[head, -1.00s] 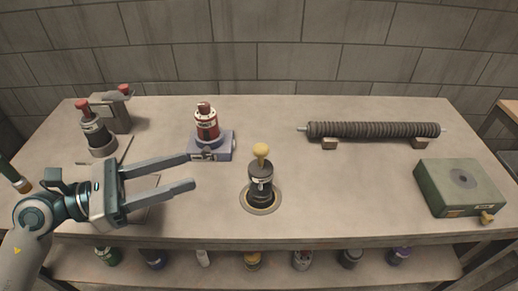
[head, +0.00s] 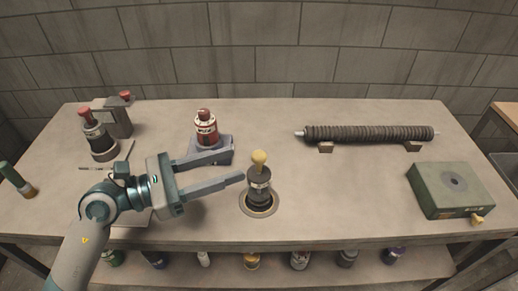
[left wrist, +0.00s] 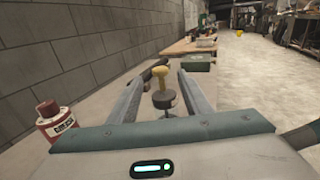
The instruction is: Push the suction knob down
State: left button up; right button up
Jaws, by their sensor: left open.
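The suction knob is most likely the yellow-topped knob (head: 259,158) on a dark cylindrical body (head: 259,190), upright in a round ring in the table near its front middle. My left gripper (head: 238,160) is open and empty, just left of the knob, its fingers pointing right at it. In the left wrist view the yellow knob (left wrist: 160,76) appears between the two fingers, beyond their tips or near them; I cannot tell the exact gap. My right gripper is not in view.
A red bottle (head: 206,128) on a grey-blue block stands behind my left gripper. A ribbed dark roll (head: 370,133) lies on small supports at the back right. A green box (head: 450,190) sits at the right. Another red-topped device (head: 98,138) stands at the back left.

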aim_at(259, 155)
pick_arm(q)
jog(key=p+x, duration=0.1)
jog(key=x, duration=0.6)
jog(key=shift+w+d+p, duration=0.15)
jog(key=shift+d+p, duration=0.2)
jog(key=shift+d, duration=0.05)
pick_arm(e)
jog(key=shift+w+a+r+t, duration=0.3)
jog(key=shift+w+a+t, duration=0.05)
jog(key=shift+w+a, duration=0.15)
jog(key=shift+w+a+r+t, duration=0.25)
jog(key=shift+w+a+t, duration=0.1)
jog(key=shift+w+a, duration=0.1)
pick_arm(q)
grip_shut()
jog(key=shift+f, duration=0.1)
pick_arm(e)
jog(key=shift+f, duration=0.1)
